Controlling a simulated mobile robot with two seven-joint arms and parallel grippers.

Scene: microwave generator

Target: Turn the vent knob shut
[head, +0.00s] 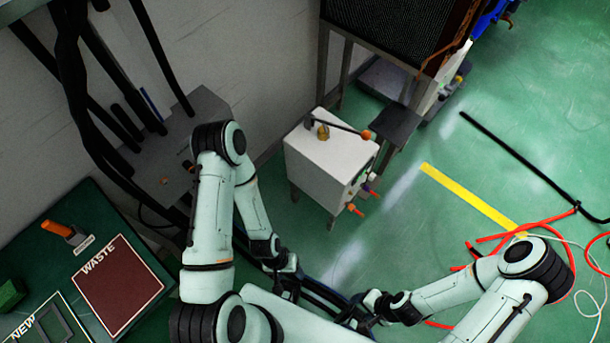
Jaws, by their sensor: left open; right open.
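A white box-shaped unit (325,153) stands on legs on the floor at the upper middle. A brass fitting (322,131) sits on its top, with a dark lever (345,126) running right to an orange ball end (366,135). Orange knobs stick out of its right side, one higher (371,194) and one lower (354,209). I cannot tell which of these is the vent knob. My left gripper (287,288) is open, below the unit and apart from it. My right gripper (352,314) is open, lower and to the right, also apart from it. Both look empty.
A green table (150,270) with a "WASTE" mat (117,287) and an orange-handled item (57,229) is at lower left. A grey box (160,160) with thick black hoses stands by the wall. A dark rack (390,40) is behind. Red hoses (540,222) lie on the floor at right.

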